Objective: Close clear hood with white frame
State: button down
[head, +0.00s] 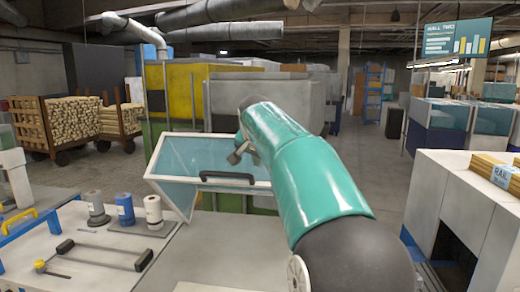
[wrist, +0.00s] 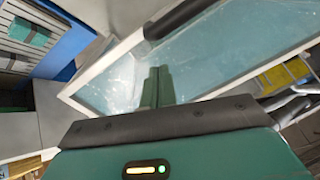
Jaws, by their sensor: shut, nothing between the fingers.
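The clear hood with white frame (head: 182,205) stands raised and tilted in the head view, with its pale blue clear panels facing me. A black bar handle (head: 227,177) runs along its front edge. In the wrist view the hood's clear panel (wrist: 215,72) fills much of the picture, and the dark handle (wrist: 178,16) crosses the top. My gripper (wrist: 157,72) is shut and empty, its two green fingers together in front of the panel. I cannot tell whether they touch it. In the head view my teal arm reaches toward the hood and hides part of its right side.
A bench at left holds several spools (head: 125,209) and a black-ended bar tool (head: 105,254). A white machine (head: 470,205) with a dark opening stands at right, with a labelled box (head: 502,172) on top. Carts of wood (head: 72,120) stand far left. Open floor lies behind, right of centre.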

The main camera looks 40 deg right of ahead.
jog(key=shift+s+a+f, duration=0.25)
jog(key=shift+a+f, duration=0.5)
jog(key=shift+f, duration=0.1)
